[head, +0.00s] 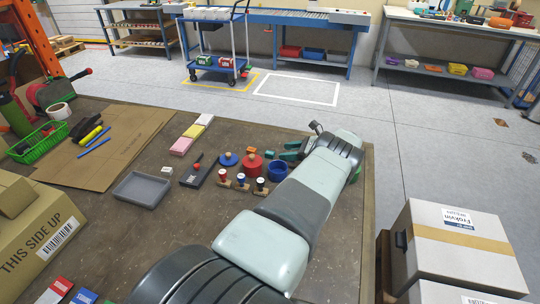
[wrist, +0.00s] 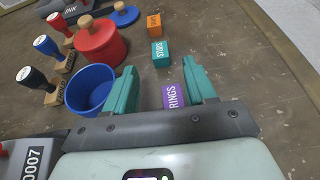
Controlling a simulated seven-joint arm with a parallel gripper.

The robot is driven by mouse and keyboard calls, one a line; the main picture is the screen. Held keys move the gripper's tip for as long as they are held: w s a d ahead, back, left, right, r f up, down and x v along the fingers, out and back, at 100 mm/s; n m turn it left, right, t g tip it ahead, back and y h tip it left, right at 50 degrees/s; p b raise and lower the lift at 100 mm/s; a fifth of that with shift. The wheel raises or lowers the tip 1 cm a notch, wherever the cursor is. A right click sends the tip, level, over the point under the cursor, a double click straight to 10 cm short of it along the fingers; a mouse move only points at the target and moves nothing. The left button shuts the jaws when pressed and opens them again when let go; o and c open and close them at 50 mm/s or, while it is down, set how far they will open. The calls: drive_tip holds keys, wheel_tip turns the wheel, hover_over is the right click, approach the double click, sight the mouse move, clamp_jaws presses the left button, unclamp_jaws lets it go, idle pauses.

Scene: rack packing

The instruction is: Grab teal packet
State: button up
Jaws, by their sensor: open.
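The teal packet (wrist: 160,54), marked STUDS, lies on the table top just beyond my fingertips in the wrist view. My gripper (wrist: 160,68) is open, with two teal fingers apart. A purple packet (wrist: 174,97), marked RINGS, lies in the gap between the fingers and is partly hidden by the gripper body. An orange packet (wrist: 154,24) lies just beyond the teal one. In the head view my wrist hides much of this area, and I cannot clearly tell the packets from the teal fingers (head: 291,152).
Left of my fingers stand a blue bowl (wrist: 91,89), a red lidded pot (wrist: 100,42), a blue lid (wrist: 124,14) and three stamps (wrist: 48,45). A grey tray (head: 142,189) and cardboard sheet (head: 128,140) lie farther left. The table's right edge is close; bare table lies right of the packets.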

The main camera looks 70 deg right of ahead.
sight(271, 153)
drive_tip(key=x, duration=0.6)
drive_tip(key=shift+c, duration=0.3)
clamp_jaws()
